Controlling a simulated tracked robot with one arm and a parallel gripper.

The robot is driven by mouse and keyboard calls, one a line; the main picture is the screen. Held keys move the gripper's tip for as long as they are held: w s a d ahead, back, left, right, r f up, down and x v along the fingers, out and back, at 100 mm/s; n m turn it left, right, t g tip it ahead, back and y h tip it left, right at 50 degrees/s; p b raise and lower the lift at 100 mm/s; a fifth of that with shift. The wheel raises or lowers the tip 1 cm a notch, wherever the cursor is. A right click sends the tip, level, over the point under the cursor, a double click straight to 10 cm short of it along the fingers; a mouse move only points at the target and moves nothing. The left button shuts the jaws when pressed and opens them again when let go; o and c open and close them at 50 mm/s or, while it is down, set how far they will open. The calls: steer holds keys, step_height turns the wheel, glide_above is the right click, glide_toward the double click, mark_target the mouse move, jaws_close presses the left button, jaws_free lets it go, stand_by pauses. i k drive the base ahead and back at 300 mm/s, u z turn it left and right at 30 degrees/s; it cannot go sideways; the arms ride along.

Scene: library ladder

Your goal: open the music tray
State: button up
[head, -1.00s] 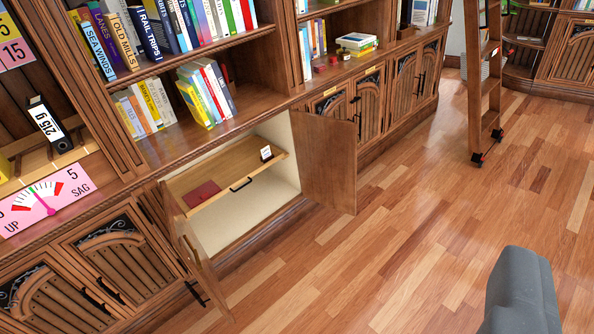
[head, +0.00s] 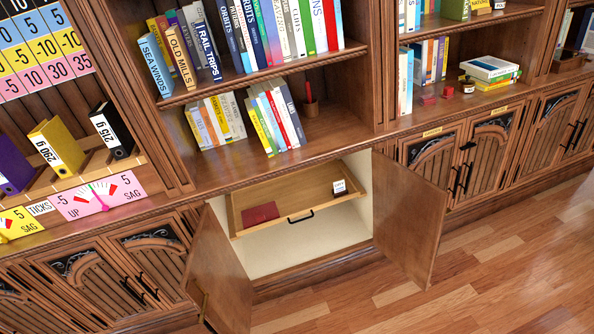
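The music tray (head: 268,232) is a shallow wooden tray inside the open lower cupboard, with a dark handle (head: 300,216) on its front edge. A dark red flat item (head: 260,214) lies in it at the left. A small white card (head: 339,186) stands at its right end. The tray looks to sit within the cupboard; how far out it is, I cannot tell exactly. Both cupboard doors stand open, the left door (head: 217,270) and the right door (head: 411,215). My gripper is not in view.
Shelves of books (head: 262,30) rise above the cupboard. Binders (head: 57,148) and a pink gauge (head: 98,196) are at the left. Closed cupboards flank the open one. The wooden floor (head: 500,260) at the lower right is clear.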

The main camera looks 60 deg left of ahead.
mark_target(295, 194)
steer(key=u, duration=0.45)
steer(key=i, duration=1.05)
steer(key=u, duration=0.55)
steer(key=k, duration=0.9)
steer(key=u, duration=0.15)
steer(key=i, duration=0.9)
steer(key=z, duration=0.1)
